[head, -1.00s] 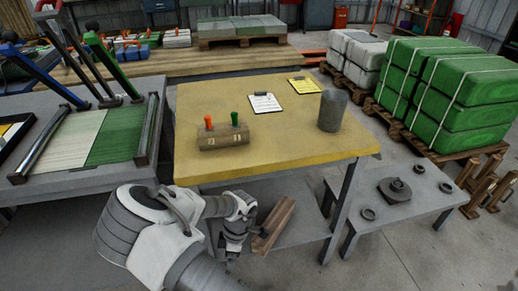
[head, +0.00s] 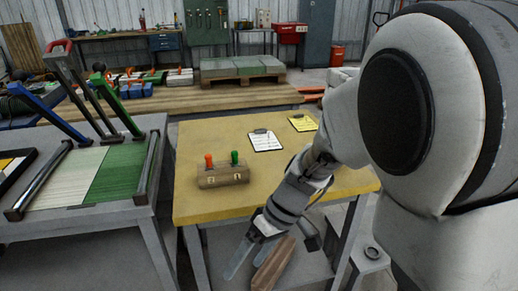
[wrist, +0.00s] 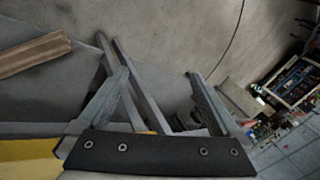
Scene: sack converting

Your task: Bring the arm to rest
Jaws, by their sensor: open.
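My gripper (head: 246,264) hangs at the front edge of the yellow-topped table (head: 215,140), pointing down and left, with its two fingers apart and nothing between them. The wrist view also shows my gripper (wrist: 157,76) with its fingers spread and empty. My arm comes in large from the right and reaches down over the table's right part. It hides the table's right end and what lies behind it.
A wooden block (head: 222,178) with an orange and a green handle stands on the table. Two clipboards, one white (head: 265,140) and one yellow (head: 303,122), lie behind it. Brown wooden pieces (head: 273,264) lie below the tabletop, close to my gripper. A levered bench (head: 150,204) stands left.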

